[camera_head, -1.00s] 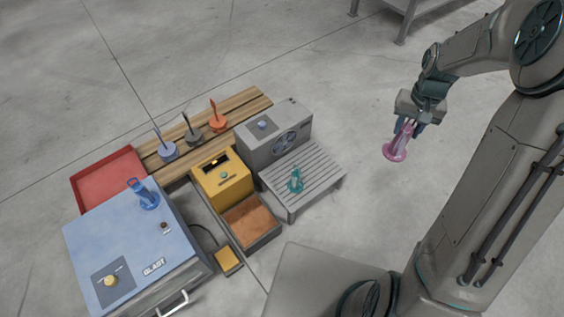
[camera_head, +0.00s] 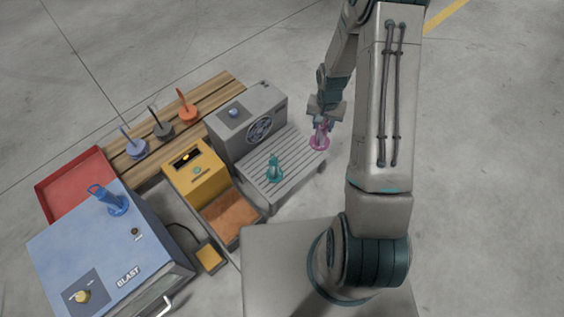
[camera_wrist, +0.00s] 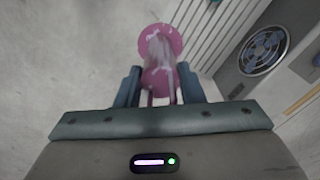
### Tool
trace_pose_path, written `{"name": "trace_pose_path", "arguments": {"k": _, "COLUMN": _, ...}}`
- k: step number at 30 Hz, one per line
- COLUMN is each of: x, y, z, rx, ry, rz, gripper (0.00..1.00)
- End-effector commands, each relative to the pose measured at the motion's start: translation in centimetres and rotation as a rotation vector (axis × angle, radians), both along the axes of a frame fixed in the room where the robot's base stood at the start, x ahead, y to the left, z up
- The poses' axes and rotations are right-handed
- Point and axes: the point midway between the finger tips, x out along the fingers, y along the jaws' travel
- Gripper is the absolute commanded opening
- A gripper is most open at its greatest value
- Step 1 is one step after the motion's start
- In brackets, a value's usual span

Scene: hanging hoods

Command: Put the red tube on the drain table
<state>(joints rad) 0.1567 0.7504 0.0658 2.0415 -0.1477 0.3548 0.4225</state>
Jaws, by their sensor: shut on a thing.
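My gripper (camera_head: 323,117) is shut on a pinkish-magenta tube (camera_head: 319,141) with a wide round base; no tube of a truer red shows. In the wrist view the tube (camera_wrist: 158,42) sits between the fingers (camera_wrist: 160,88), base away from the palm. The drain table (camera_head: 262,186) is the grey slatted stand right of the grey fan box. The held tube overlaps its right corner in the head view. In the wrist view the slats (camera_wrist: 207,32) lie beside the base, and the tube looks raised. A teal tube (camera_head: 274,170) stands on the drain table.
The grey fan box (camera_head: 247,117) adjoins the drain table's back left side. A yellow box (camera_head: 197,174) with an orange-brown tray is to the left. A blue cabinet (camera_head: 100,245) bears a blue tube (camera_head: 110,199). Bare slats lie around the teal tube.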

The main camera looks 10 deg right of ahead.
Motion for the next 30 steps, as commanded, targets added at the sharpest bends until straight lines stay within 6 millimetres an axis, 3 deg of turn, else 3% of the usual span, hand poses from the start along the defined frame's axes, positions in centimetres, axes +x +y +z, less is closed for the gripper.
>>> {"name": "trace_pose_path", "arguments": {"k": 1, "x": -0.7, "y": -0.4, "z": -2.7, "rx": 0.002, "ry": 0.007, "rz": -0.035, "gripper": 0.0}}
{"name": "trace_pose_path", "arguments": {"k": 3, "x": -1.4, "y": -0.8, "z": -5.0, "rx": 0.003, "ry": 0.005, "rz": -0.08, "gripper": 0.0}}
{"name": "trace_pose_path", "arguments": {"k": 10, "x": -2.1, "y": -1.2, "z": -8.6, "rx": 0.007, "ry": -0.003, "rz": -0.153, "gripper": 0.0}}
{"name": "trace_pose_path", "arguments": {"k": 24, "x": 5.8, "y": 3.9, "z": -14.5, "rx": 0.007, "ry": -0.004, "rz": -0.157, "gripper": 0.0}}
{"name": "trace_pose_path", "arguments": {"k": 30, "x": 7.2, "y": 4.7, "z": -15.3, "rx": 0.007, "ry": -0.003, "rz": -0.158, "gripper": 0.0}}
